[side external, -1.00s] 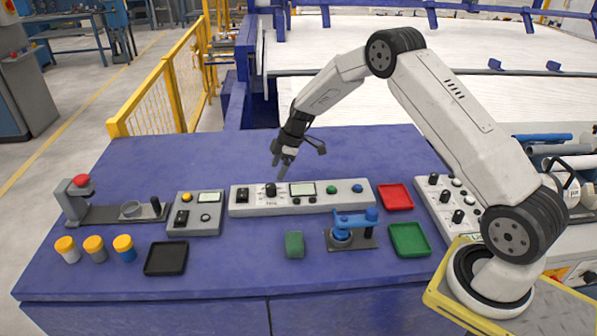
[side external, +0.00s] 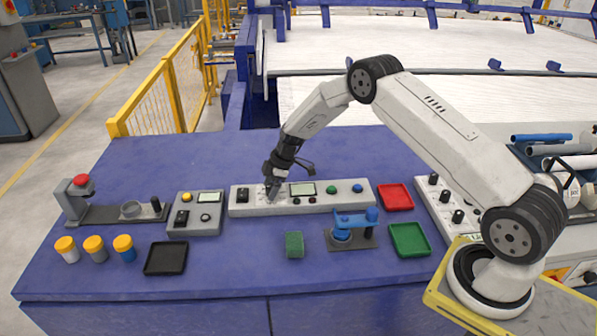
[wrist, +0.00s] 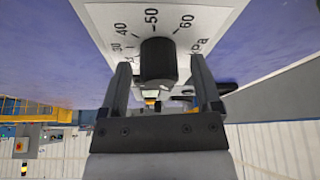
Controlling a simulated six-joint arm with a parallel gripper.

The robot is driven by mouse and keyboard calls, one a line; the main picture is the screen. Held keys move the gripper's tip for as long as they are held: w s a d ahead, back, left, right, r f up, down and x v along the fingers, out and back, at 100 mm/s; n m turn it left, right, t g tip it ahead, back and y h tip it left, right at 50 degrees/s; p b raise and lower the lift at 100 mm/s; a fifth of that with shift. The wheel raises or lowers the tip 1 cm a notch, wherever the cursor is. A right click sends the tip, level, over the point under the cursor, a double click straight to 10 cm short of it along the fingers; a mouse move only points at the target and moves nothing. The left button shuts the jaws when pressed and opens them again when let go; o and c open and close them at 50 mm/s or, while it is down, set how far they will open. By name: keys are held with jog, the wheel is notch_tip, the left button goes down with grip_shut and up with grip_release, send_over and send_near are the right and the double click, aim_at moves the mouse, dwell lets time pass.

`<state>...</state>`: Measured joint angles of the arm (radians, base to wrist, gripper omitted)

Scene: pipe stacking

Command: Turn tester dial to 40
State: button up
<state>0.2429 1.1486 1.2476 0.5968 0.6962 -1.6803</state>
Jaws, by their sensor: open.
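The tester (side external: 325,207) is a long pale box with a display, a black rocker switch, and green and blue buttons. Its black dial (wrist: 158,62) shows in the wrist view on a white scale with 30, 40, 50 and 60 printed around it; no pointer mark can be made out on the dial. My gripper (side external: 272,188) is down at the dial and hides it in the side view. In the wrist view my gripper (wrist: 160,66) is open, one finger on each side of the dial, with a gap visible on both sides.
A grey box with a yellow button (side external: 195,213) stands left of the tester. A green block (side external: 294,244), a blue clamp fixture (side external: 352,228), a red tray (side external: 395,197) and a green tray (side external: 409,239) lie in front and to the right. The tabletop behind the tester is clear.

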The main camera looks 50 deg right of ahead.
jog(key=shift+c, duration=0.2)
grip_shut()
